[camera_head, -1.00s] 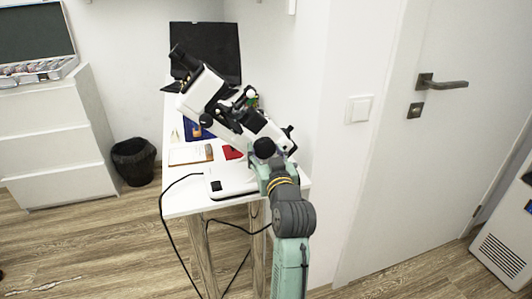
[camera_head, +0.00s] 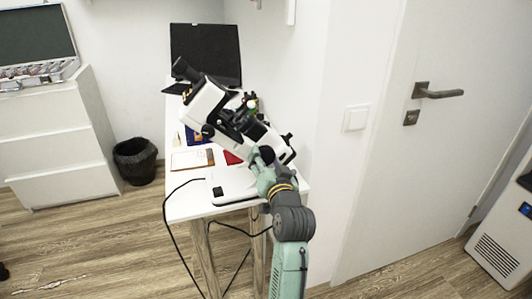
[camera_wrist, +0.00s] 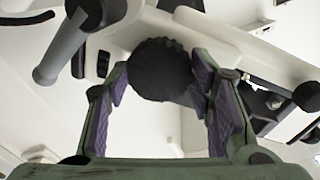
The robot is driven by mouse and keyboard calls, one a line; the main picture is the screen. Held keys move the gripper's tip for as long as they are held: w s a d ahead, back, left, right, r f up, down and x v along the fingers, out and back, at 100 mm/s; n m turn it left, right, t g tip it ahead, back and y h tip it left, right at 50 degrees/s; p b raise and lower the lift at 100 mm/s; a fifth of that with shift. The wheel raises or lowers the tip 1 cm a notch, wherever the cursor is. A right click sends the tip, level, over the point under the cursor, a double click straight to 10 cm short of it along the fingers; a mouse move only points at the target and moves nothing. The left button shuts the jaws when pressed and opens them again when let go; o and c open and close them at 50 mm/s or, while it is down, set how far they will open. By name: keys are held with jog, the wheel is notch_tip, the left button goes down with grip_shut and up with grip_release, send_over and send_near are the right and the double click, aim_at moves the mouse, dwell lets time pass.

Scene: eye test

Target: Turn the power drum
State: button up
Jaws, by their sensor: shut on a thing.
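The power drum (camera_wrist: 160,70) is a black ribbed knob on the side of the white and black eye-test device. In the head view the drum (camera_head: 267,154) is partly covered by my gripper. The device (camera_head: 222,112) is tilted, on a white base (camera_head: 232,186) on the table. My gripper (camera_wrist: 160,76) has one purple-padded finger on each side of the drum and is shut on it. The fingertips are at the drum's lower sides. In the head view my gripper (camera_head: 262,163) is at the device's lower right end.
The white table (camera_head: 187,208) also bears a wooden-edged card (camera_head: 190,160), a red item (camera_head: 232,157) and a black screen (camera_head: 206,52). A black cable (camera_head: 168,225) hangs in front. A wall is close on the right. A bin (camera_head: 135,160) stands on the floor to the left.

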jog(key=o, duration=1.2)
jog(key=v, duration=1.2)
jog(key=shift+w+r, duration=0.1)
